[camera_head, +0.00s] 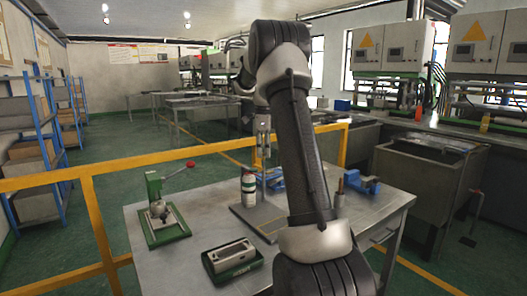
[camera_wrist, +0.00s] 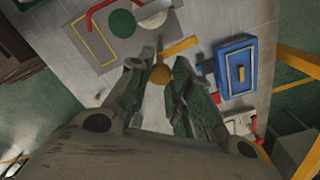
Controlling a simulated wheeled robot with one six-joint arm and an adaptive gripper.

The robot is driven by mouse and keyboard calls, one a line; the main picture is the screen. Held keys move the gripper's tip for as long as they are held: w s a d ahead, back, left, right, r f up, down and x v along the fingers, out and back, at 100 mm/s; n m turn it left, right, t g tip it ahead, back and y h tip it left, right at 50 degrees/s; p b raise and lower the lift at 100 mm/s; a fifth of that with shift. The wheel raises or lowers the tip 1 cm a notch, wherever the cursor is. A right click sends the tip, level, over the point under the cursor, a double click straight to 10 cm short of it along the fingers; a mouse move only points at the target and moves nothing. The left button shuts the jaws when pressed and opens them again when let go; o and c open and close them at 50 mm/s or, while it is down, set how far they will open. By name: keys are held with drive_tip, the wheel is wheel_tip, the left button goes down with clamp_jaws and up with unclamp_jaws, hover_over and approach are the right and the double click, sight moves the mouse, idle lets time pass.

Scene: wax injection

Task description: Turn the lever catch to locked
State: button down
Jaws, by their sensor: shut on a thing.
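In the wrist view, my gripper (camera_wrist: 159,72) has its two green-padded fingers closed around a small orange ball knob (camera_wrist: 160,75). A yellow bar (camera_wrist: 181,46) extends up and right just beyond the knob. They look like parts of the lever catch, but the fingers hide how they join and the lock position cannot be read.
A blue block with a yellow strip (camera_wrist: 236,68) lies right of my fingers. A white-and-green bottle (camera_head: 248,187), a green press with a red knob (camera_head: 168,220) and a green tray (camera_head: 233,270) stand on the table (camera_head: 200,195). A yellow railing (camera_head: 130,164) runs behind.

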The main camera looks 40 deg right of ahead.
drive_tip(key=n, duration=0.8)
drive_tip(key=shift+n, duration=0.3)
drive_tip(key=n, duration=0.4)
drive_tip(key=shift+n, duration=2.3)
drive_tip(key=c, duration=1.3)
unclamp_jaws()
drive_tip(key=shift+o, duration=0.2)
drive_tip(key=shift+r, duration=0.1)
